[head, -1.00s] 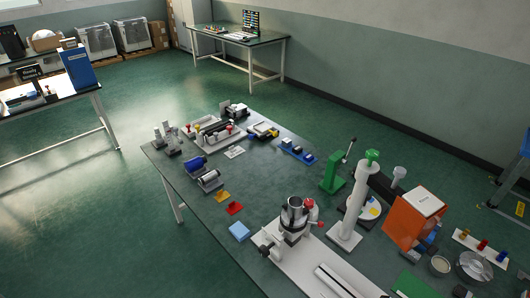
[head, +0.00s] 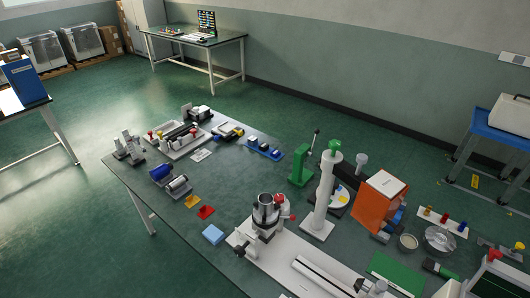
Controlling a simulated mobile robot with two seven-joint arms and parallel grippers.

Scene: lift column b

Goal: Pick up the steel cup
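A steel cup (head: 265,203), an open-topped shiny metal cylinder, stands upright at the front middle of the green table (head: 245,178). It sits in or on a grey and white device (head: 268,229) with a red knob; I cannot tell which, as its lower part is hidden. Neither of my grippers is in the head view.
A white column with a green top (head: 326,190) stands right of the cup. An orange box (head: 380,205), a metal bowl (head: 439,238) and a green board (head: 397,274) are further right. The table's middle is clear.

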